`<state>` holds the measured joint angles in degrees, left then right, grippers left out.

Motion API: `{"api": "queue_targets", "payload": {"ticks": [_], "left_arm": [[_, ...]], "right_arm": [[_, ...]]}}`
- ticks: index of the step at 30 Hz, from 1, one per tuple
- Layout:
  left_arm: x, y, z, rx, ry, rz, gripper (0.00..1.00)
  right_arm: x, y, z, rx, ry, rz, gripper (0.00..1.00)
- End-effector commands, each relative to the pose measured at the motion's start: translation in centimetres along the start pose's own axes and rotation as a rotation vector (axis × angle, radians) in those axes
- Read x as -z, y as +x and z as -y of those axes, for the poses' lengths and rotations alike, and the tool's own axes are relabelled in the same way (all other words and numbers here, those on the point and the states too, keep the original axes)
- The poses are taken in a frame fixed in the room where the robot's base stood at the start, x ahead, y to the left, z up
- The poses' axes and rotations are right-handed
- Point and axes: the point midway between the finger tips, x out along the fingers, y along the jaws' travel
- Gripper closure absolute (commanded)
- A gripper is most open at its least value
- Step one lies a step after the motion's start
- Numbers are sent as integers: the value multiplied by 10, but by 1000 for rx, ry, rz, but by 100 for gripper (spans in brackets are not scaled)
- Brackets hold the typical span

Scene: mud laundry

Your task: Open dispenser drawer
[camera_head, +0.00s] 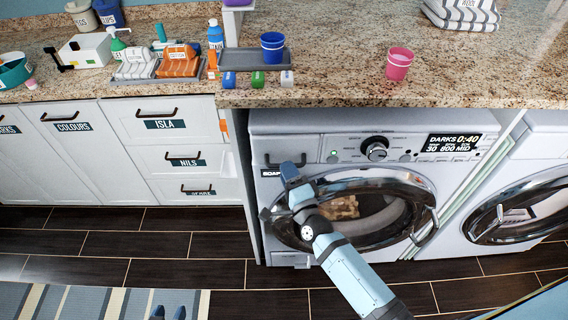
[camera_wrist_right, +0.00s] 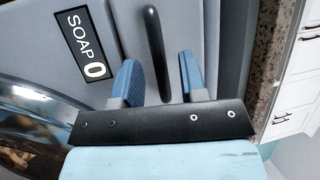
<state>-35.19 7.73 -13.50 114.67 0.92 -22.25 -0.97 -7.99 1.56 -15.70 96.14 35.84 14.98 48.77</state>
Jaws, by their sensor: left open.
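The soap dispenser drawer (camera_head: 257,150) is at the upper left of the washer front and looks closed. Its dark bar handle (camera_wrist_right: 154,45) and the "SOAP 0" label (camera_wrist_right: 80,45) show in the right wrist view. My right gripper (camera_head: 291,172) is at the drawer front, just below and right of the handle in the head view. In the right wrist view its blue fingers are apart, with the handle bar between them; I cannot see contact. My left gripper (camera_head: 168,313) shows only as two separated blue tips at the bottom edge, empty and far from the washer.
The washer door (camera_head: 425,225) with its round window is directly under my right arm. A granite counter (camera_head: 330,95) overhangs the washer, bearing a blue cup (camera_head: 272,47) and a pink cup (camera_head: 399,64). White drawers (camera_head: 165,125) stand at left.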

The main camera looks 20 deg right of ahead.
Motion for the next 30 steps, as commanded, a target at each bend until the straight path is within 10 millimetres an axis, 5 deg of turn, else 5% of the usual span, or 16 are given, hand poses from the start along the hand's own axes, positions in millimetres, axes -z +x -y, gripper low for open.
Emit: {"api": "queue_targets", "payload": {"ticks": [6,16,21,30], "left_arm": [[-1,0,1,2,4,4,57],[-2,0,2,2,5,4,57],[0,-1,2,2,6,2,57],[3,-1,2,2,6,-3,57]], "right_arm": [[0,22,0,-1,0,0,61],[0,25,-1,-1,0,0,61],[0,25,0,-1,0,0,98],[0,25,-1,-1,0,0,100]]}}
